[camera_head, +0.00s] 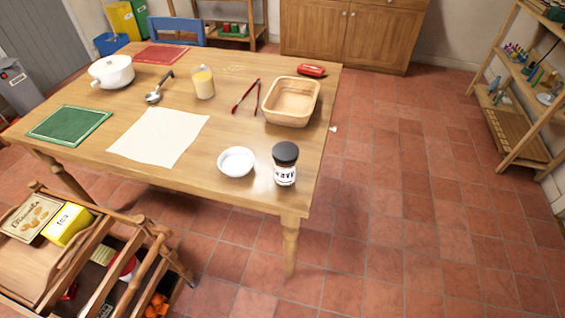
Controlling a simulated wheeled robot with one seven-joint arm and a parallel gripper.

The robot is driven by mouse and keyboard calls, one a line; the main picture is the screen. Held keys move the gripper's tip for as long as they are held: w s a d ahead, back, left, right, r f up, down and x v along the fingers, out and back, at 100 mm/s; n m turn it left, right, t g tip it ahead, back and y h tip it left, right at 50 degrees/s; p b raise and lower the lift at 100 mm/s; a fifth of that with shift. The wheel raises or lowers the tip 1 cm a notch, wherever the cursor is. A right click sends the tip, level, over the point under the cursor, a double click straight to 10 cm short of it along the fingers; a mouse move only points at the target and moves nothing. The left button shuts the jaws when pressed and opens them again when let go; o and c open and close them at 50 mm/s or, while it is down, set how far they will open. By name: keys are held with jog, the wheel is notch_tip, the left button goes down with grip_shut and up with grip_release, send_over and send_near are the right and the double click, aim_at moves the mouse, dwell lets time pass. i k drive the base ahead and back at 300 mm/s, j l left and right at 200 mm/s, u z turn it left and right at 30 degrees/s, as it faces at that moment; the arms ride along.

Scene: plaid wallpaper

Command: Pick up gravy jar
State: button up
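A jar with a dark lid and a white label (285,165) stands upright near the front right corner of the wooden table (185,176). It looks like the gravy jar, but the label's lettering is too small to read surely. A white bowl (236,162) stands just left of it, with a narrow gap or near contact. My gripper is not in view.
On the table are a wooden basket (291,101), red tongs (246,96), a glass of yellow liquid (202,82), a ladle (159,88), a white pot (112,72) and a cloth (158,135). A wooden cart (85,254) stands front left. Tiled floor (410,215) is clear at right.

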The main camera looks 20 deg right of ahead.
aim_at(285, 154)
jog(key=i+j+z, duration=0.1)
jog(key=j+z, duration=0.15)
jog(key=j, duration=0.4)
jog(key=i+j+z, duration=0.1)
jog(key=j+z, duration=0.15)
jog(key=j, duration=0.45)
